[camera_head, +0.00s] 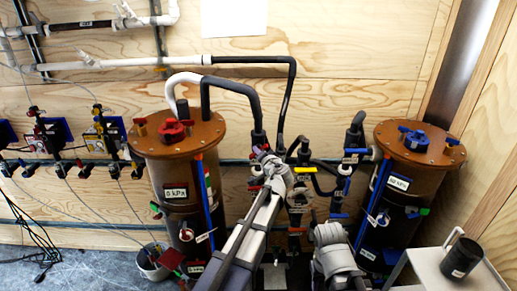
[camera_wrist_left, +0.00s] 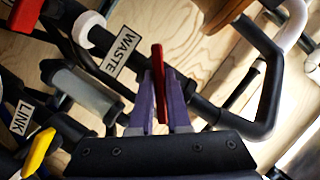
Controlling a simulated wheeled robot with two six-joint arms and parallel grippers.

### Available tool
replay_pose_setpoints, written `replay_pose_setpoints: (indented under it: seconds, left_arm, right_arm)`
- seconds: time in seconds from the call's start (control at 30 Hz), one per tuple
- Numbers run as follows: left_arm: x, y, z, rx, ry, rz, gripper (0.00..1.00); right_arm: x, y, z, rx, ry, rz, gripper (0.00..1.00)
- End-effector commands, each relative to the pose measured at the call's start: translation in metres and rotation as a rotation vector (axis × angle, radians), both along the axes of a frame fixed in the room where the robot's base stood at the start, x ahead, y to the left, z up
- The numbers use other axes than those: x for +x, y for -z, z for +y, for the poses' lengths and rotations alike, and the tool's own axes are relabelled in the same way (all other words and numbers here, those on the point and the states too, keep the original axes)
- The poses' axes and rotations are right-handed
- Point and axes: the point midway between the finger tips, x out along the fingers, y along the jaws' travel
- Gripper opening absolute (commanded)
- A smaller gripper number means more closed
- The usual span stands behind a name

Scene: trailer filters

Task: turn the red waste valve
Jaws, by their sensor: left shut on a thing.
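The red waste valve handle (camera_wrist_left: 161,75) stands upright in the left wrist view, crossing a dark pipe beside a white WASTE label (camera_wrist_left: 121,50). My left gripper (camera_wrist_left: 163,103) is shut on it, with a purple finger on each side of the red lever. In the head view my left gripper (camera_head: 268,168) reaches the pipes between the two brown tanks, and its arm hides most of the valve. My right arm (camera_head: 335,250) shows at the lower middle; I cannot make out its fingers.
A brown tank with a red top knob (camera_head: 178,145) stands left, and one with a blue knob (camera_head: 415,155) right. In the wrist view, a yellow handle (camera_wrist_left: 38,152) by a LINK label and another red handle (camera_wrist_left: 25,14) are close by. A bucket (camera_head: 153,262) stands on the floor.

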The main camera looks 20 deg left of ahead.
Motion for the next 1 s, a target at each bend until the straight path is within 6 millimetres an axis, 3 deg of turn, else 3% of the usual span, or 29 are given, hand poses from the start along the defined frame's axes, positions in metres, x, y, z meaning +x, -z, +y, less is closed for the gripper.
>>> replay_pose_setpoints:
  seconds: [0.4, 1.0]
  left_arm:
    - [-0.002, -0.001, 0.001, -0.382, -0.002, -0.109, 0.00]
    - [-0.002, 0.001, 0.000, -0.788, -0.003, -0.223, 0.00]
  right_arm:
    - [0.000, -0.022, 0.000, 0.000, -0.001, 0.000, 0.50]
    - [0.000, -0.030, 0.000, 0.000, -0.001, 0.000, 0.50]
